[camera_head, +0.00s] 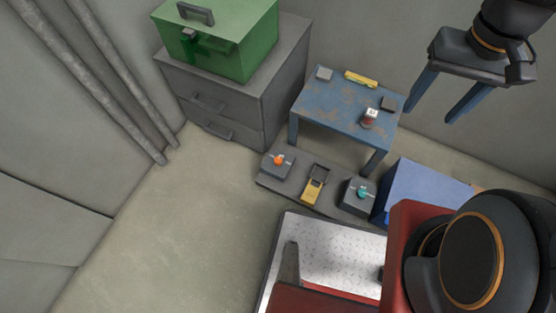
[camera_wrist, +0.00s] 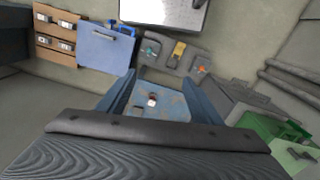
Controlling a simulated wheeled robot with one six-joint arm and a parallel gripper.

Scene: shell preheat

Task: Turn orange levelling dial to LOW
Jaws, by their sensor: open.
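The orange dial (camera_head: 279,160) sits on a grey block at the left end of a low dark base on the floor. It also shows, small, in the wrist view (camera_wrist: 202,69). Its setting and any LOW mark are too small to read. A teal dial (camera_head: 362,191) sits on the block at the base's right end, with a yellow device (camera_head: 313,187) between the two. My gripper (camera_head: 438,105) is open and empty, high at the upper right of the head view, well away from the orange dial. In the wrist view its fingers (camera_wrist: 160,88) frame the blue table.
A worn blue table (camera_head: 332,112) stands behind the base, with a yellow item (camera_head: 361,79) and small blocks on top. A grey drawer cabinet (camera_head: 232,101) carries a green box (camera_head: 240,45). A blue box (camera_head: 420,186) stands right of the base. Floor at the left is clear.

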